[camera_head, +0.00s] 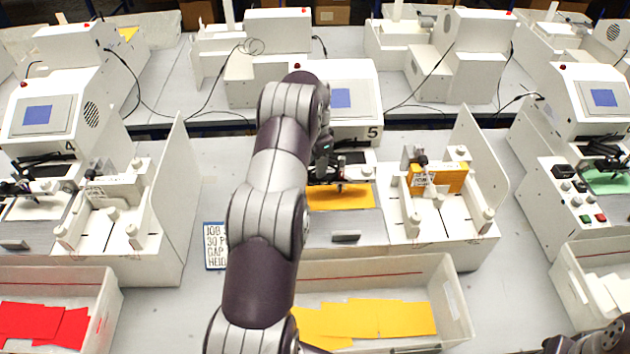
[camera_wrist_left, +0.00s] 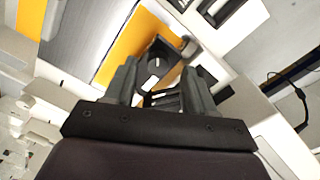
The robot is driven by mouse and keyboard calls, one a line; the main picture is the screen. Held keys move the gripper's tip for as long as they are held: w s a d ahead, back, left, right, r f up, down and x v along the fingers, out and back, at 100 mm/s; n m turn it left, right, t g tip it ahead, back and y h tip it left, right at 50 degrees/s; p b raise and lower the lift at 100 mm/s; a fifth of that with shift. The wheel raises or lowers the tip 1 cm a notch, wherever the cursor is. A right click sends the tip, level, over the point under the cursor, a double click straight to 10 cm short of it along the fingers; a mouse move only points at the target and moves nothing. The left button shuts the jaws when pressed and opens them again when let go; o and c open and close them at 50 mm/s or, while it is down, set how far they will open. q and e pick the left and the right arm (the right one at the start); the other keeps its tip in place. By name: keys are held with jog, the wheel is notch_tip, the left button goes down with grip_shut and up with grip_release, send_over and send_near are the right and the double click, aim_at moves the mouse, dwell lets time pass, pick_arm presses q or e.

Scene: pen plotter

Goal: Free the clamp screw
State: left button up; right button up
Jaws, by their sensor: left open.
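My left gripper (camera_head: 322,158) is over the plotter marked 5 (camera_head: 352,97), its fingers partly hidden by my own arm in the head view. In the left wrist view my left gripper (camera_wrist_left: 160,88) is open, its two grey fingers apart. A black carriage part with a white mark (camera_wrist_left: 155,64) shows beyond and between the fingertips; it looks like the clamp screw's holder, but I cannot make out the screw clearly. I cannot tell whether the fingers touch it. A yellow card (camera_head: 345,196) lies on the bed under the carriage.
A white bin (camera_head: 458,305) with several yellow cards stands in front of the plotter. A stand with an upright yellow card (camera_head: 452,180) is to its right. A job sign (camera_head: 214,246) lies left of my arm. Plotters with red and green cards stand on either side.

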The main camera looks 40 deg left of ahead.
pick_arm(q)
jog(key=shift+f, duration=0.6)
jog(key=shift+d+f, duration=0.15)
jog(key=shift+f, duration=0.1)
grip_shut()
